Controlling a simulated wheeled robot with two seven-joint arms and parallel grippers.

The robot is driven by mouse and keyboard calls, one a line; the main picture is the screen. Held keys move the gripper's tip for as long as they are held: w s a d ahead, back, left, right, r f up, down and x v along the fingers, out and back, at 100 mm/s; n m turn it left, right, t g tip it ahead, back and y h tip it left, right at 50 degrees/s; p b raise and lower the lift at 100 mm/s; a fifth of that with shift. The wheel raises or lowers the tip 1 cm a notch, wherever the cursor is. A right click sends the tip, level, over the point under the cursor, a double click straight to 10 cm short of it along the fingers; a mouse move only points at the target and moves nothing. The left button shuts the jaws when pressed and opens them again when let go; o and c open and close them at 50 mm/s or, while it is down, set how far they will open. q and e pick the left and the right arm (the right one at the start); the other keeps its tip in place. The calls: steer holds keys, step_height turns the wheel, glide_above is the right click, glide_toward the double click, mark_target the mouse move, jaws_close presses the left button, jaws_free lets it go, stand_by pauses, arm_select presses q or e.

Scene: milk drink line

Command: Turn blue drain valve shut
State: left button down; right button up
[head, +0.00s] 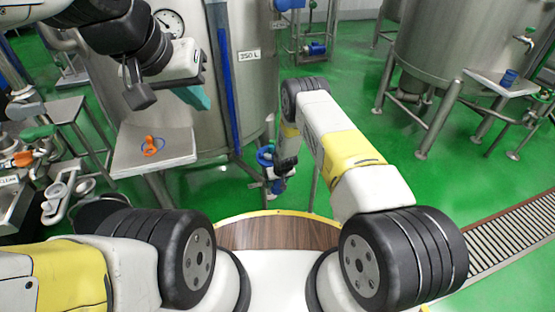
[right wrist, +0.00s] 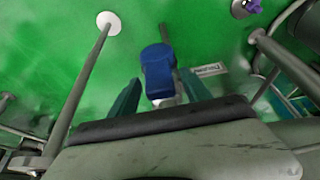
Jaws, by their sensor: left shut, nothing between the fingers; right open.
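The blue drain valve (head: 265,156) sits low at the foot of the steel tank, in the middle of the head view. My right gripper (head: 286,166) is down beside it, partly hiding it. In the right wrist view the blue valve handle (right wrist: 157,70) shows between and just beyond the two green fingertips of my right gripper (right wrist: 159,84). That gripper is open, with a finger on each side of the handle; I cannot tell whether either touches it. My left gripper (head: 194,98) is shut and empty, high in front of the tank, far from the valve.
The steel tank (head: 262,95) stands behind the valve. A small steel table (head: 180,160) with an orange part (head: 152,146) is at left. Another tank (head: 440,60) stands at right. Green floor is open between the tanks; a drain grate (head: 505,233) runs at lower right.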

steer(key=shift+f, duration=0.1)
jaws_close()
stand_by(1.4)
